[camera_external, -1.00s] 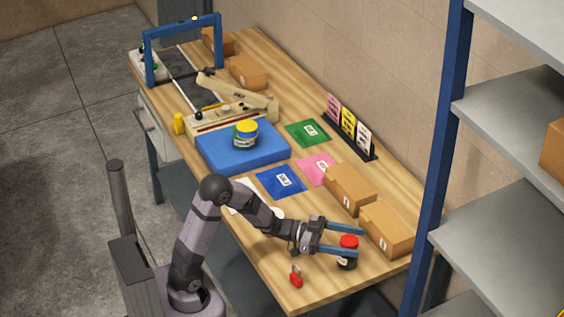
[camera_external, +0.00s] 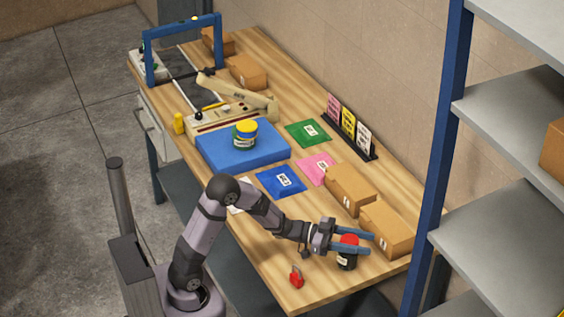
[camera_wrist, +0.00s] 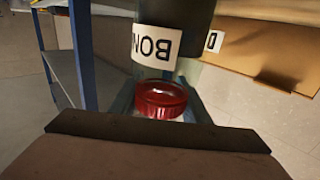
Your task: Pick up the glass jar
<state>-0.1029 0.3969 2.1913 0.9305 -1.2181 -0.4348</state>
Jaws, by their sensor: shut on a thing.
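A dark glass jar with a red lid (camera_external: 347,262) stands upright near the front right end of the wooden table. My gripper (camera_external: 370,243) lies level at its upper part, with one blue finger on each side of it. The fingers are shut on the jar. In the wrist view the jar (camera_wrist: 160,98) appears upside down between the fingers, its red lid low and a white label reading "BON" above. A second jar with a yellow lid (camera_external: 245,134) stands on the blue pad (camera_external: 215,157).
Two cardboard boxes (camera_external: 386,229) (camera_external: 349,190) sit just beyond my gripper. A small red padlock (camera_external: 296,278) lies left of the jar. Blue (camera_external: 280,182), pink (camera_external: 317,168) and green (camera_external: 308,133) packets lie mid-table. A blue shelf post (camera_external: 436,160) rises at the right.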

